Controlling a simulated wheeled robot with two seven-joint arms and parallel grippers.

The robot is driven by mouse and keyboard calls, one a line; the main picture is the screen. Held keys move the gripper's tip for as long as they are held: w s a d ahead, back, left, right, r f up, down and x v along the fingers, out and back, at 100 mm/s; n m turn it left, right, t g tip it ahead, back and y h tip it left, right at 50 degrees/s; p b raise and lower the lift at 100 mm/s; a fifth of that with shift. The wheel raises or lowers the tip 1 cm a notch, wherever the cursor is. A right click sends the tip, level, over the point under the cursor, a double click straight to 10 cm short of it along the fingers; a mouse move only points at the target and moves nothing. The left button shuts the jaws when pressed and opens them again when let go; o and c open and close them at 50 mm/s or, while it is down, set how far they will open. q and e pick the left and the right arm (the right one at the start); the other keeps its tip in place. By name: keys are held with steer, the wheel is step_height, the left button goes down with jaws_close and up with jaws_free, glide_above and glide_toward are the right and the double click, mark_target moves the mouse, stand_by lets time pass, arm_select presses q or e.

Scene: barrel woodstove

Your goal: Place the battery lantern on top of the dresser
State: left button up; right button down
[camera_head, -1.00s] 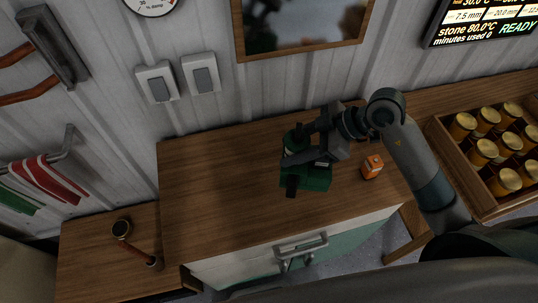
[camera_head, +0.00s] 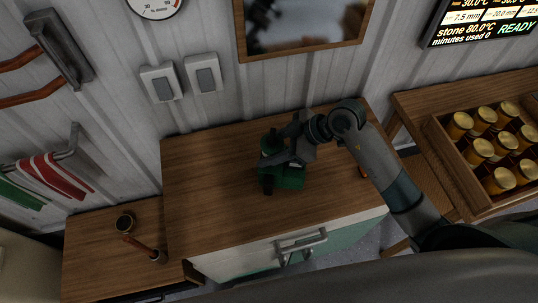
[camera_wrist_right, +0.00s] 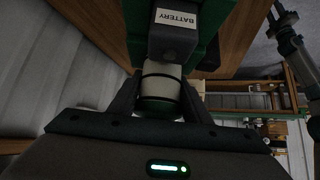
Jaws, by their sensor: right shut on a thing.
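The battery lantern (camera_head: 288,178) is dark green with a black part at its front, over the middle of the wooden dresser top (camera_head: 210,185). My right gripper (camera_head: 283,147) is shut on it. In the right wrist view the lantern (camera_wrist_right: 163,85) shows a pale round section between my fingers and a grey block labelled BATTERY. I cannot tell whether its base touches the dresser. My right arm comes in from the right. My left gripper is not in view.
An orange box (camera_head: 363,171) on the dresser is mostly hidden behind my right arm. A wooden tray of gold-lidded jars (camera_head: 481,150) stands at the right. A lower side table (camera_head: 95,255) is at left. The dresser's left part is clear.

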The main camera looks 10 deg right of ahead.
step_height(320, 180, down, 2)
steer(key=shift+f+p, duration=0.25)
steer(key=shift+p, duration=0.35)
steer(key=shift+f, duration=0.45)
steer(key=c, duration=1)
jaws_free()
steer(key=shift+s+f, duration=0.1)
steer(key=shift+d+r+b, duration=0.3)
steer(key=shift+d+r, duration=0.1)
steer(key=shift+r, duration=0.05)
steer(key=b+v, duration=0.3)
steer(key=v, duration=0.7)
steer(key=shift+s+b, duration=0.15)
steer(key=shift+b, duration=0.25)
steer(key=shift+s+d+r, duration=0.1)
steer(key=shift+d+r, duration=0.2)
steer(key=shift+r, duration=0.1)
